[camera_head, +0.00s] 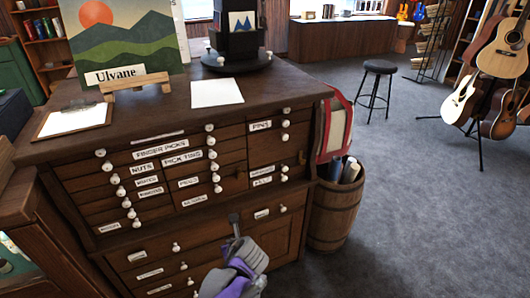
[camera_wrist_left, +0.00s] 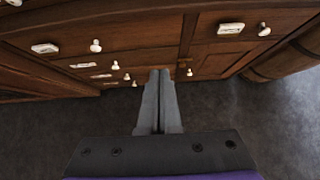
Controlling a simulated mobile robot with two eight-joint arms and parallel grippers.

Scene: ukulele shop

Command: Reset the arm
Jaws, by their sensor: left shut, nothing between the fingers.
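My left gripper (camera_head: 235,220) is in front of the wooden drawer cabinet (camera_head: 232,215), low in the head view, near the lower wide drawers. In the left wrist view its two fingers (camera_wrist_left: 159,72) are together with nothing between them. They point toward the cabinet's front, and the grey floor shows below. I cannot tell whether the fingertips touch the cabinet. My right gripper is in neither view.
The cabinet's front has several labelled drawers with white knobs (camera_head: 176,247). A clipboard (camera_head: 72,120), a white sheet (camera_head: 216,92) and a painting (camera_head: 120,40) are on top. A barrel (camera_head: 334,210) stands at the cabinet's right. Carpet (camera_head: 430,220) further right is clear.

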